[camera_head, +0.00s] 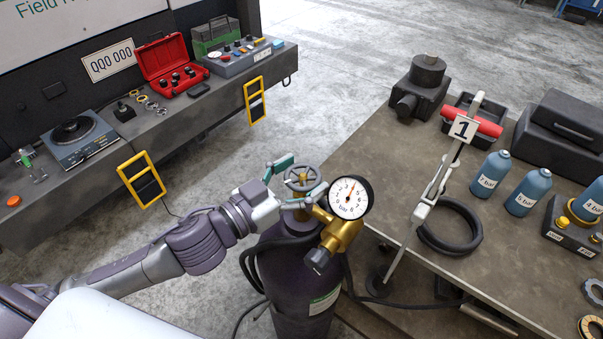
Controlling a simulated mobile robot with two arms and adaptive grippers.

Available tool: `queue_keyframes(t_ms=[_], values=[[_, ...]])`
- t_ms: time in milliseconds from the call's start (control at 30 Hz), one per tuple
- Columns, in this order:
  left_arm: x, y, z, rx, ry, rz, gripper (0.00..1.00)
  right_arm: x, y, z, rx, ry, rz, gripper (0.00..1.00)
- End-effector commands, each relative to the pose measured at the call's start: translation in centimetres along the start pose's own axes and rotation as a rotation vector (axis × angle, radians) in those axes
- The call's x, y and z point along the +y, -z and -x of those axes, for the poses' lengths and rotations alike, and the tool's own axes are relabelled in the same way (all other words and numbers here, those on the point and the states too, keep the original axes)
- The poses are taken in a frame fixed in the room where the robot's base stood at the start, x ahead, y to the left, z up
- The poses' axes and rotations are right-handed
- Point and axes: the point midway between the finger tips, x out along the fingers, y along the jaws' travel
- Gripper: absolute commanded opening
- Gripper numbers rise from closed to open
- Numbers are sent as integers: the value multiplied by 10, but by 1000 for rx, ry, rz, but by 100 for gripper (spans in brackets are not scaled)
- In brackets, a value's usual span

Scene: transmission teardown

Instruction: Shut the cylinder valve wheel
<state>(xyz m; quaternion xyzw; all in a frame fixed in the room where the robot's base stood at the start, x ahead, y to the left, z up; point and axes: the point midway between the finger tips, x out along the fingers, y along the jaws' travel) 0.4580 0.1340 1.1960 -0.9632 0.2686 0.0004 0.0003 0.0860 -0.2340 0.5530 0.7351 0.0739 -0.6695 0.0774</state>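The cylinder (290,270) is a dark purple bottle standing upright between the bench and the table. Its valve wheel (302,178) is a small spoked ring on top of the brass valve. A round pressure gauge (350,197) marked "bar" faces me, right of the wheel, with its red needle near the top. My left gripper (308,174) comes in from the left with its teal-padded fingers spread on either side of the wheel. I cannot tell whether the pads touch the rim. My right gripper is not in view.
A dark bench (225,100) at left carries a red case (166,62). Black hoses hang around the cylinder.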

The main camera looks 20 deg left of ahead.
Motion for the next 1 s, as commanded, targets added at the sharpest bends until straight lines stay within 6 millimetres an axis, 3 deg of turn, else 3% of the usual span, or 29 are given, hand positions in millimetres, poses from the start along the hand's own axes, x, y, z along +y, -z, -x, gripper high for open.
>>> queue_keyframes(t_ms=[33,267,667,1000], values=[[0,0,0,0,0,0,76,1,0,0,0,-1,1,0],[0,0,0,0,0,0,38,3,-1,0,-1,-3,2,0],[-1,1,0,-2,-78,-3,37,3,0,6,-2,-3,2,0],[-4,5,-1,-1,-344,-9,37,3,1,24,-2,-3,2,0]])
